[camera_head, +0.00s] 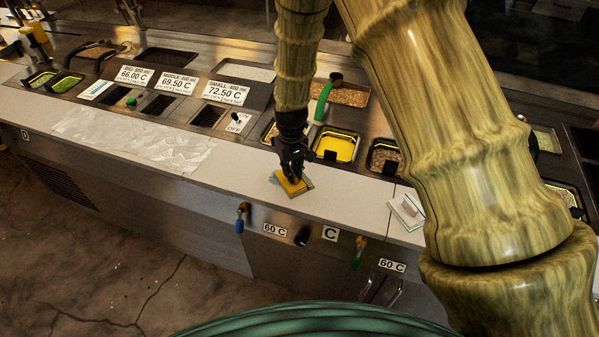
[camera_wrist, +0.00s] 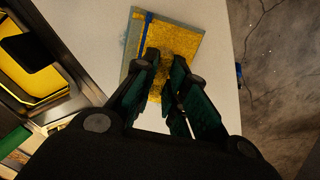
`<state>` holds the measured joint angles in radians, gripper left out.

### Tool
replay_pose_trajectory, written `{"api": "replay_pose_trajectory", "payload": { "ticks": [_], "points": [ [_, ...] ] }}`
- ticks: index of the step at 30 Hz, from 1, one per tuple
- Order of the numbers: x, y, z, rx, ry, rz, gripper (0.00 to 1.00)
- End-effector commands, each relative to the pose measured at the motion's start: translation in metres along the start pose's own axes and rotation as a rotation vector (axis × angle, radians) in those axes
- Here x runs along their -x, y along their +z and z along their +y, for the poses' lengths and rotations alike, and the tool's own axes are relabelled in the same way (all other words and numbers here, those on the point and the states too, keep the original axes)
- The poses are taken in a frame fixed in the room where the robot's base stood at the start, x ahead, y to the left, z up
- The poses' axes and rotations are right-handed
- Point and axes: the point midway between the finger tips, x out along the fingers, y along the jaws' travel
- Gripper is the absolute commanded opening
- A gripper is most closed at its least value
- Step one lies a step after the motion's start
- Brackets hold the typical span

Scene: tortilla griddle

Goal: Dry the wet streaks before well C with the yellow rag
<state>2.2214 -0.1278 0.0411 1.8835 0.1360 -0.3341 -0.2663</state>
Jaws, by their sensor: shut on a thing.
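The yellow rag (camera_head: 295,187) is a flat yellow pad with a grey-blue edge, on the white counter strip above the C label (camera_head: 330,233). In the wrist view the rag (camera_wrist: 186,38) shows a blue stripe near its left edge. My gripper (camera_head: 291,172) is shut on the rag from above; its fingers (camera_wrist: 167,62) meet over the pad in the wrist view. The rag looks in contact with, or very close to, the counter. A faint bluish mark shows beside the rag's left edge; I cannot tell if it is a wet streak. The surface under the rag is hidden.
A yellow-filled well (camera_head: 336,146) lies behind the rag. A shiny, crinkled pale patch (camera_head: 135,140) covers the counter's left part. Blue (camera_head: 240,219) and green (camera_head: 358,252) handles project from the front panel.

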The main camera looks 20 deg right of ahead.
Motion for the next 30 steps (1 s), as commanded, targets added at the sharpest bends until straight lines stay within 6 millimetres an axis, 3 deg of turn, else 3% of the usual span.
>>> {"api": "replay_pose_trajectory", "payload": {
  "ticks": [14, 30],
  "points": [
    [-0.001, -0.004, -0.005, 0.001, -0.001, -0.001, 0.00],
    [0.002, -0.037, -0.032, 0.001, 0.000, 0.000, 0.00]
  ]
}}
